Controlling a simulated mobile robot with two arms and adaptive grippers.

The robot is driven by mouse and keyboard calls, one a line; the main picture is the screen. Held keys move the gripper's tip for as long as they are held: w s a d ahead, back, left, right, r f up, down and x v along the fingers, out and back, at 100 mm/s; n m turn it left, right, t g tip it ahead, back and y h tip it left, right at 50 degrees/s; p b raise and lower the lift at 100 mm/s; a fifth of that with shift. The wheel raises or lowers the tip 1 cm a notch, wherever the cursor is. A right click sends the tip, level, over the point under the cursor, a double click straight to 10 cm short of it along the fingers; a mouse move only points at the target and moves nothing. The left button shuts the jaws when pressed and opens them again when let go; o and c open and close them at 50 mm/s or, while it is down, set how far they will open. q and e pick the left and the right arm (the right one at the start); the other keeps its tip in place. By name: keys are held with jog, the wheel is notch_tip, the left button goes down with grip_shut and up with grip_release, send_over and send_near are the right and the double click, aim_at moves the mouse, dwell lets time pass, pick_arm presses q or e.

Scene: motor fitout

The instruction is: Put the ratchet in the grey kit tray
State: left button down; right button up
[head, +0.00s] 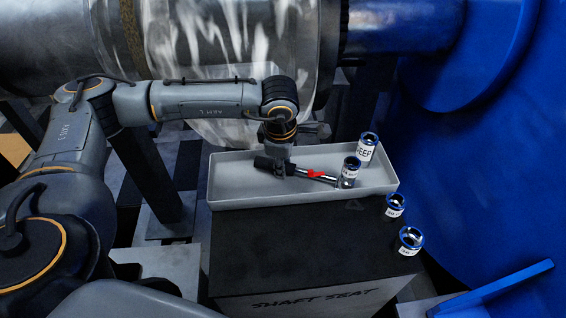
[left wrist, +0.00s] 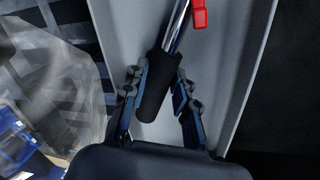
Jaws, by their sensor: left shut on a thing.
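The ratchet (head: 318,176) has a black grip, a chrome shaft and a red tag. It is over or in the grey kit tray (head: 250,199), its shaft pointing right toward a socket. My left gripper (head: 282,168) is shut on the ratchet near its black grip. In the left wrist view the fingers (left wrist: 159,82) stand either side of the black grip (left wrist: 155,92), with the tray's light wall (left wrist: 258,50) to the right. I cannot tell whether the ratchet touches the tray floor. My right gripper is not in view.
A blue-rimmed socket (head: 349,173) stands at the tray's right end, and a labelled one (head: 367,148) is by its back right corner. A large blue housing (head: 480,190) bounds the right.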

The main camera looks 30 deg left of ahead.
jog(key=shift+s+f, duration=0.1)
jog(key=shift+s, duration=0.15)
pick_arm(q)
jog(key=c, duration=1)
grip_release()
jog(key=shift+c, duration=0.2)
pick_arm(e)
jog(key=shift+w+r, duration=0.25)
pick_arm(q)
jog(key=shift+r, duration=0.1)
notch_tip(320, 180, up, 12)
jog(key=s, duration=0.2)
jog(key=shift+s+d+p, duration=0.15)
jog(key=shift+d+p, duration=0.2)
jog(key=shift+d, duration=0.1)
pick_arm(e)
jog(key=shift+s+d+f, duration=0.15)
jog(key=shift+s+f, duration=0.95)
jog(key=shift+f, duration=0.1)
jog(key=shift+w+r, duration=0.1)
